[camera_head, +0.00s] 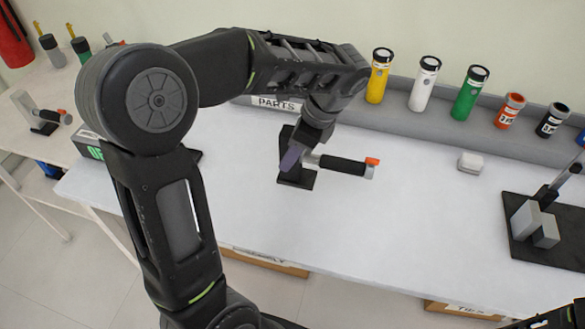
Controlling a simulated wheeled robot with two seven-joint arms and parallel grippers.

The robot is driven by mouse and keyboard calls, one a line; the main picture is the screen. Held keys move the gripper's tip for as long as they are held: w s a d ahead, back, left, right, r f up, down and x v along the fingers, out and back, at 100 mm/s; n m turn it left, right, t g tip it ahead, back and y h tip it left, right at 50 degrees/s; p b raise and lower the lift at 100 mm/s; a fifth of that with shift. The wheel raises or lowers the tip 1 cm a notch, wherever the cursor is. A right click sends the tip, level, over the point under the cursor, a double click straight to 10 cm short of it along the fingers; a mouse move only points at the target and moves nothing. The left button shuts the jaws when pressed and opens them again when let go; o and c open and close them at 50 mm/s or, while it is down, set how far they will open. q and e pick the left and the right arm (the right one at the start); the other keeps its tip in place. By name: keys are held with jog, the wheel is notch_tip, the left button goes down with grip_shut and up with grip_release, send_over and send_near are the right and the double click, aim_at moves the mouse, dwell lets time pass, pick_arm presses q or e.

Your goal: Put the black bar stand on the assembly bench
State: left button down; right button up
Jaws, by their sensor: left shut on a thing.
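The black bar stand has a flat black base (297,178) and a black bar (343,165) with an orange tip pointing right. It is upright at the assembly bench (400,225), a white top in the middle of the view. My left gripper (291,158) is shut on the stand's upright part, from above. The fingers and wrist hide much of the upright. The base looks to be on the bench top or just above it; I cannot tell which.
Yellow, white and green cylinders (422,84) and smaller orange and black ones stand on the grey back ledge. A small white block (470,162) and a black plate with grey blocks (518,248) are at right. A similar stand (42,118) is on the left table. The bench's middle is clear.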

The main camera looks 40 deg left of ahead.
pick_arm(q)
notch_tip(320, 180, down, 5)
jog(key=shift+r, duration=0.2)
jog(key=shift+f, duration=0.15)
jog(key=shift+f, duration=0.15)
jog(key=c, duration=0.9)
grip_release()
